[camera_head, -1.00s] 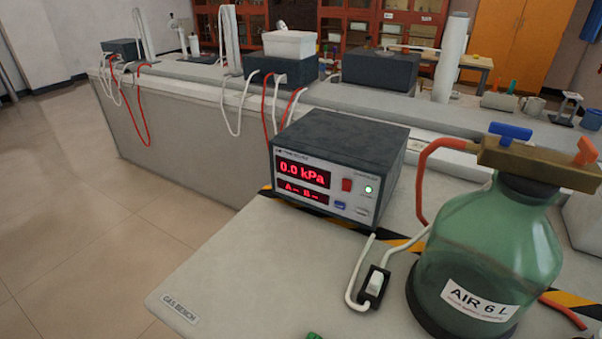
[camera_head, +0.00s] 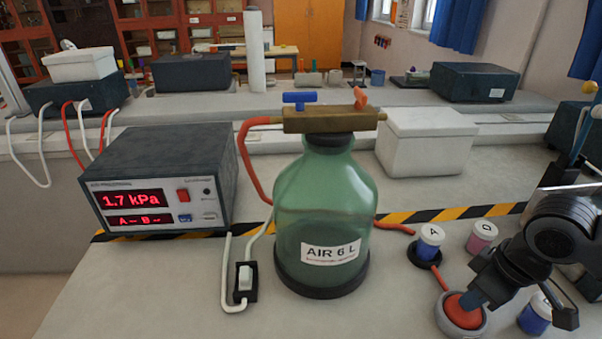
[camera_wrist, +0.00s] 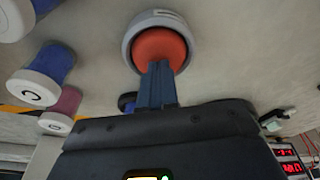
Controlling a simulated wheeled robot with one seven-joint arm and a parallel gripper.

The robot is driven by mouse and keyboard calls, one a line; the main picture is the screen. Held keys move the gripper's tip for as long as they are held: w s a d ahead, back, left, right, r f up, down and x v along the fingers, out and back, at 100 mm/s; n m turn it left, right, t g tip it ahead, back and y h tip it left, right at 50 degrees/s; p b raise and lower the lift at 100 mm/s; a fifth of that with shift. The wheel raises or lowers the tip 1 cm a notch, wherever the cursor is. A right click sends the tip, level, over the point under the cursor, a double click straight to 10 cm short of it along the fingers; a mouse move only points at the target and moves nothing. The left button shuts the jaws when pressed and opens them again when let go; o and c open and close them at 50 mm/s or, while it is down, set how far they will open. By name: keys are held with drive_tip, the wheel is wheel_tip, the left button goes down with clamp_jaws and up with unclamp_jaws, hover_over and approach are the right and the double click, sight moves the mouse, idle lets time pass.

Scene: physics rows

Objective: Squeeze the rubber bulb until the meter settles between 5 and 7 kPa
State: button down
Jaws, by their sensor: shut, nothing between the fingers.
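The red rubber bulb (camera_head: 466,316) sits in a grey round cup at the front right of the bench; it also shows in the wrist view (camera_wrist: 172,50). My gripper (camera_head: 468,301) is shut, with nothing between its fingers. Its blue fingertips (camera_wrist: 158,68) are at the top of the bulb and appear to touch it, hiding part of it. The meter (camera_head: 155,180) at the left reads 1.7 kPa in red digits, with "A -- B --" below. A green bottle (camera_head: 325,215) labelled AIR 6 L stands mid-bench, with a brass top carrying blue and orange taps.
Small pots stand around the bulb: blue pot A (camera_head: 430,240), pink pot D (camera_head: 481,237) and another blue pot (camera_head: 535,318). A white switch (camera_head: 244,281) on a cable lies left of the bottle. A white box (camera_head: 428,145) stands behind.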

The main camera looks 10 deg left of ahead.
drive_tip(key=shift+r, duration=0.1)
drive_tip(key=shift+r+p, duration=1.65)
drive_tip(key=shift+p, duration=0.1)
drive_tip(key=shift+f, duration=0.2)
drive_tip(key=shift+f+b, duration=1)
drive_tip(key=shift+f, duration=0.6)
drive_tip(key=shift+r, duration=0.2)
drive_tip(key=shift+r+p, duration=1.6)
drive_tip(key=shift+p, duration=0.1)
